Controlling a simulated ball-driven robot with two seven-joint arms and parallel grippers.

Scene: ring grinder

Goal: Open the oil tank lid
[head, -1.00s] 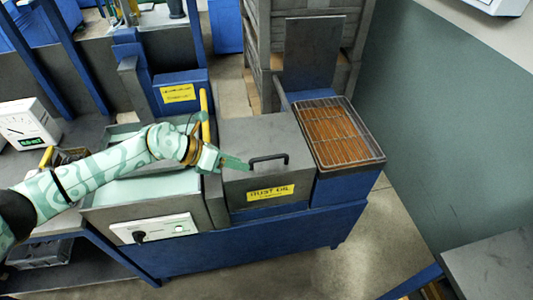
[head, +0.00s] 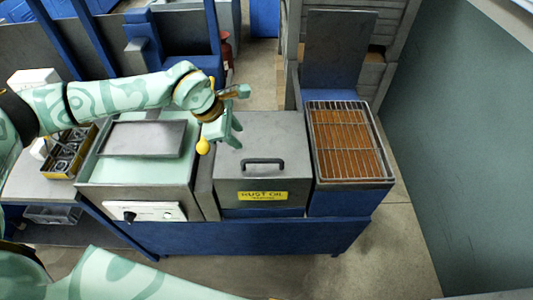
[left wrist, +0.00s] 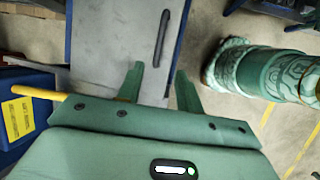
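The oil tank (head: 262,212) has a yellow "RUST OIL" label on its front. Its grey lid (head: 285,134) is shut and lies flat, with a dark bar handle (head: 263,162) near its front edge. The lid (left wrist: 105,35) and handle (left wrist: 162,38) also show in the left wrist view. My left gripper (head: 241,117) is open and empty near the lid's left rear corner, behind and left of the handle. Its two fingers (left wrist: 162,82) stand apart in the left wrist view, with the handle beyond them and not between them. My right gripper is out of view.
Right of the tank is a wire rack (head: 345,142) over a brown surface, with an upright grey panel (head: 338,50) behind. Left of it is a basin (head: 190,172) with a grey plate (head: 145,138). A lever with a yellow knob (head: 203,147) stands close to my left gripper.

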